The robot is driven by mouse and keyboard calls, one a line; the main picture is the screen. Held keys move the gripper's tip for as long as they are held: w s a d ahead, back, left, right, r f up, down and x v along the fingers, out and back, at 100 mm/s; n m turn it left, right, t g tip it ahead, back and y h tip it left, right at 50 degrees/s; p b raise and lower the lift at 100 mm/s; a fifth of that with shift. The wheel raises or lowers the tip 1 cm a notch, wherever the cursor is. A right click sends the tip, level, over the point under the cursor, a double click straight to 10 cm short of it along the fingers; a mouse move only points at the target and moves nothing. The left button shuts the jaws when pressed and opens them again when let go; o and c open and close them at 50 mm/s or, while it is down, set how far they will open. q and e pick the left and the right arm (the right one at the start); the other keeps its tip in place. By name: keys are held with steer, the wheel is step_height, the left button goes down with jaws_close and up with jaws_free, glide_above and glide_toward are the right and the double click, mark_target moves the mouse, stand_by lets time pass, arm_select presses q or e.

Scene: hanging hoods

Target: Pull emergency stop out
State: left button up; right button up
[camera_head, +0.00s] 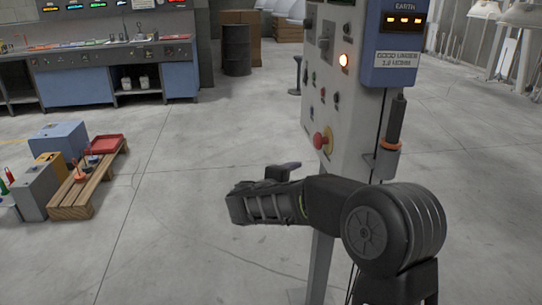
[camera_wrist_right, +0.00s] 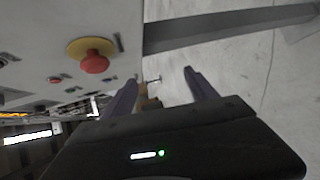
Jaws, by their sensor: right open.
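The emergency stop is a red mushroom button (camera_head: 319,140) on a yellow round base, low on the front of a grey control panel (camera_head: 322,95). In the right wrist view the red button (camera_wrist_right: 95,62) and its yellow base (camera_wrist_right: 84,47) show at the upper left. My right gripper (camera_wrist_right: 158,86) is open, with nothing between its two dark fingers. In the head view my right gripper (camera_head: 284,172) is just below and to the left of the button, apart from it. My left gripper is not in view.
A blue box with a lit display (camera_head: 400,50) and a dark handle (camera_head: 396,120) sit on the panel's right side. A wooden pallet (camera_head: 88,190) with boxes stands on the floor at left. A workbench (camera_head: 115,75) stands behind. The floor between is clear.

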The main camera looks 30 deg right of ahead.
mark_target(315, 143)
step_height(315, 143, up, 9)
steer(key=d+m+h, duration=0.2)
steer(key=h, duration=0.2)
steer(key=shift+s+f, duration=0.2)
steer(key=shift+s, duration=0.05)
steer(key=shift+d, duration=0.15)
steer(key=shift+p+x, duration=0.55)
steer(key=shift+x, duration=3.35)
steer(key=shift+c, duration=0.3)
jaws_close()
